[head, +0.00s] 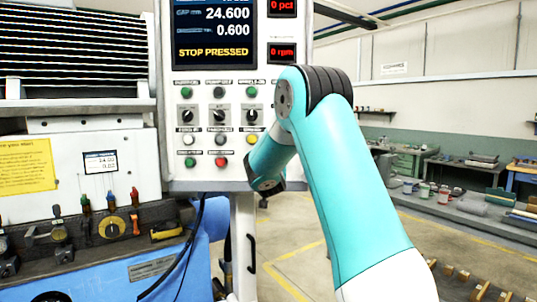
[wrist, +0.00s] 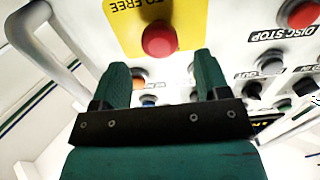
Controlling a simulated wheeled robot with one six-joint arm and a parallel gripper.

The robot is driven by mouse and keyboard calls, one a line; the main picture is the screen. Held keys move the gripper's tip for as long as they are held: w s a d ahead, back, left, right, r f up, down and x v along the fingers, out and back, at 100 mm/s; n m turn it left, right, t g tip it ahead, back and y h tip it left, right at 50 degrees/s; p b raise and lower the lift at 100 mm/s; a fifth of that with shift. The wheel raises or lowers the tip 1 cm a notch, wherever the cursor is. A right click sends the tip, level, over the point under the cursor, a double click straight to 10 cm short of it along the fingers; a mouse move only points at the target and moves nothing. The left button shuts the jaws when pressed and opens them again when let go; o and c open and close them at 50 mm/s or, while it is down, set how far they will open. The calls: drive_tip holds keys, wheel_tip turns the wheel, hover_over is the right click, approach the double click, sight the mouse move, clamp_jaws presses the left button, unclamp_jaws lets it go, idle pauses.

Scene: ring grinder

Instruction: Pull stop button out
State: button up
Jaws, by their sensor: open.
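The stop button (wrist: 159,41) is a red mushroom head on a yellow plate (wrist: 127,12) with the partly visible words "TO FREE", at the top middle of the wrist view. My gripper (wrist: 162,72) is open, with its two green fingers pointing at the panel on either side below the button. Nothing is between the fingers, and I cannot tell the exact depth to the button. In the head view the stop button is not visible, and my arm covers the panel's lower right. The panel screen (head: 213,32) reads "STOP PRESSED".
The control panel (head: 180,92) carries several small buttons and knobs. A second red button (wrist: 302,14) sits near the "DISC STOP" label. A grey handle (wrist: 62,50) stands out at the wrist view's left.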

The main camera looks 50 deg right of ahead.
drive_tip(key=p+x, duration=0.2)
drive_tip(key=x, duration=0.3)
drive_tip(key=shift+w+d, duration=0.1)
drive_tip(key=shift+w, duration=0.05)
